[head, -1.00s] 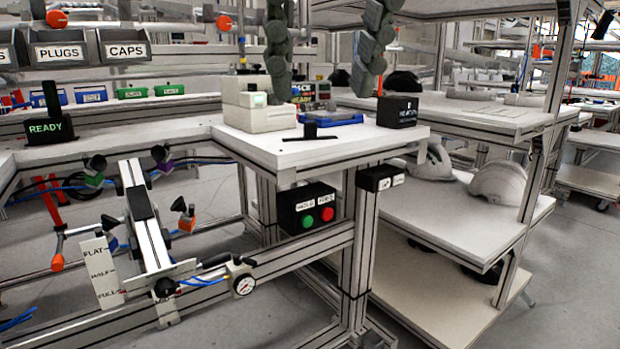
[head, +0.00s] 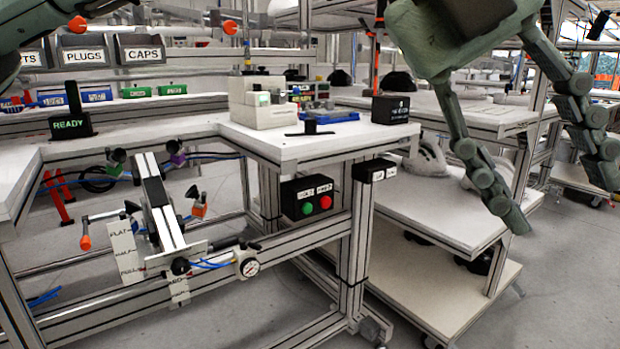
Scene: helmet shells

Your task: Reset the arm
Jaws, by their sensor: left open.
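My left gripper (head: 562,205) is large in the upper right of the head view. Its two grey-green fingers are spread wide with nothing between them. They hang in front of the shelf rack, with one fingertip overlapping the middle shelf in the picture. A piece of my arm shows in the top left corner. My right gripper is not in view. A white helmet shell (head: 432,158) lies on the middle shelf; another beside it is partly covered by a finger.
The white workbench (head: 290,150) carries a pale box-shaped device (head: 262,105), a blue tray (head: 335,117) and a black READY sign (head: 69,124). A button box (head: 308,198) with green and red buttons hangs below. Floor is clear at lower right.

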